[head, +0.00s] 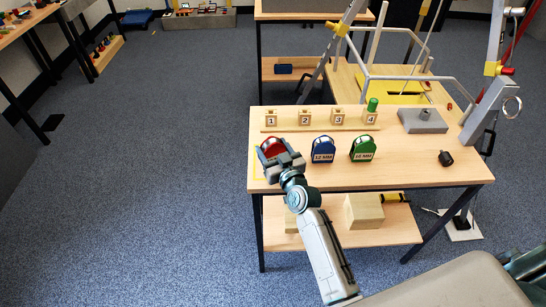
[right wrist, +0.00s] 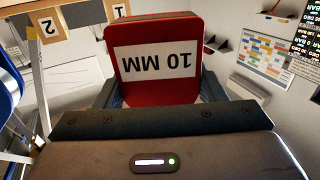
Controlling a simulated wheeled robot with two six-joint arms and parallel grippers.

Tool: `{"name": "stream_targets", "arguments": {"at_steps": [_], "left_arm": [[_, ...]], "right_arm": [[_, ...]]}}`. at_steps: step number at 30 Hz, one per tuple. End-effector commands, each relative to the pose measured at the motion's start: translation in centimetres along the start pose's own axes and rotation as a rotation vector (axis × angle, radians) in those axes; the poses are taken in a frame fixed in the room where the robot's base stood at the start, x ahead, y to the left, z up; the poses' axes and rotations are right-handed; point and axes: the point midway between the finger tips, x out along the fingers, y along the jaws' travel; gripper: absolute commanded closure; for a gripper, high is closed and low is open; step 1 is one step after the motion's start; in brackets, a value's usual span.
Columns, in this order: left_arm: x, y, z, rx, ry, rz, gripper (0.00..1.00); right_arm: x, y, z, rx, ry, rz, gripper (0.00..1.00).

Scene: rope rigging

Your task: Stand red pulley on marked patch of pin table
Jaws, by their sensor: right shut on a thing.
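The red pulley (head: 271,146) is at the left end of the wooden pin table (head: 410,174). My right gripper (head: 283,162) is shut on it from the front. In the right wrist view the red pulley (right wrist: 153,88) sits between the fingers, with its white 10 MM label upside down in the picture. The yellow-edged marked patch (head: 256,164) shows partly at the table's left edge, beside and behind the gripper. I cannot tell whether the pulley touches the tabletop. My left gripper is out of view.
A blue pulley (head: 322,149) and a green pulley (head: 363,149) stand to the right. Several numbered blocks (head: 305,117) line the back. A grey block with a peg (head: 423,121) and a small black item (head: 446,158) are at the right. The front right tabletop is clear.

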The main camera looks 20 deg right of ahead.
Motion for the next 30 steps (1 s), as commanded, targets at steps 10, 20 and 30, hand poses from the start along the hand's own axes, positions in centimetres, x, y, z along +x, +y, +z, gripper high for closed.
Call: {"name": "stream_targets", "arguments": {"at_steps": [10, 20, 30], "left_arm": [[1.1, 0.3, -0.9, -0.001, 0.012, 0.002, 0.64], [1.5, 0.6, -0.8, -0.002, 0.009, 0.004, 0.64], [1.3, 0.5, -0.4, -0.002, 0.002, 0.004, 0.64]], "right_arm": [[0.0, 0.0, 2.4, -0.001, 0.001, 0.000, 0.68], [0.0, 0.0, 2.8, 0.000, -0.001, -0.001, 0.19], [0.0, 0.0, 2.6, 0.000, -0.001, -0.001, 0.15]]}}
